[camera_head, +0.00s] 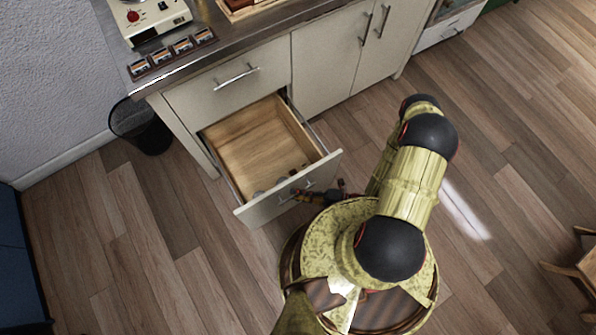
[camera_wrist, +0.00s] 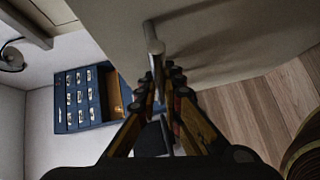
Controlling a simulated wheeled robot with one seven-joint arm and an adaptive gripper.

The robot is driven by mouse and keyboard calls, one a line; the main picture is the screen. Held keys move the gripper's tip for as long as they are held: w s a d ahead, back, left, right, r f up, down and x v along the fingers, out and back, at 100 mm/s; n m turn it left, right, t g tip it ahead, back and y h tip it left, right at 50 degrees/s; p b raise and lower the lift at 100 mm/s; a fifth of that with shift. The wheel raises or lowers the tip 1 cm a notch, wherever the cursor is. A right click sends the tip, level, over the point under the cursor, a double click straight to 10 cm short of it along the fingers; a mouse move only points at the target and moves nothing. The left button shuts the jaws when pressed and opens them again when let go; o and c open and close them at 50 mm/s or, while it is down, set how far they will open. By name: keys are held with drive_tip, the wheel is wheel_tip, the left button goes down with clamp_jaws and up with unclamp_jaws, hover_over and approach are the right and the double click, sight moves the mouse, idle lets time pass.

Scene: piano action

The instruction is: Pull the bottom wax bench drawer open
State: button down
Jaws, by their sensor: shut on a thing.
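The bottom drawer (camera_head: 262,150) of the cream wax bench stands well open, its wooden inside showing from above. Its front panel (camera_head: 262,209) also fills the upper part of the wrist view (camera_wrist: 225,35). My gripper (camera_head: 303,194) is at the outer side of this front, at the drawer's bar handle. In the wrist view, my gripper's fingers (camera_wrist: 160,80) are shut on the metal handle (camera_wrist: 153,38), whose near end runs between them. A few small greyish items (camera_head: 283,181) lie in the drawer near its front; they are too small to make out.
The upper drawer (camera_head: 215,90) is shut, and cupboard doors (camera_head: 325,60) stand to its right. A black bin (camera_head: 141,126) is left of the bench. A blue drawer cabinet (camera_wrist: 72,100) shows in the wrist view. Bare wooden floor (camera_head: 120,225) lies in front and left.

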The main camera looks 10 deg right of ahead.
idle(0.3)
drive_tip(key=c, duration=2)
unclamp_jaws()
drive_tip(key=shift+o, duration=0.4)
drive_tip(key=v, duration=1.2)
drive_tip(key=shift+s, duration=0.1)
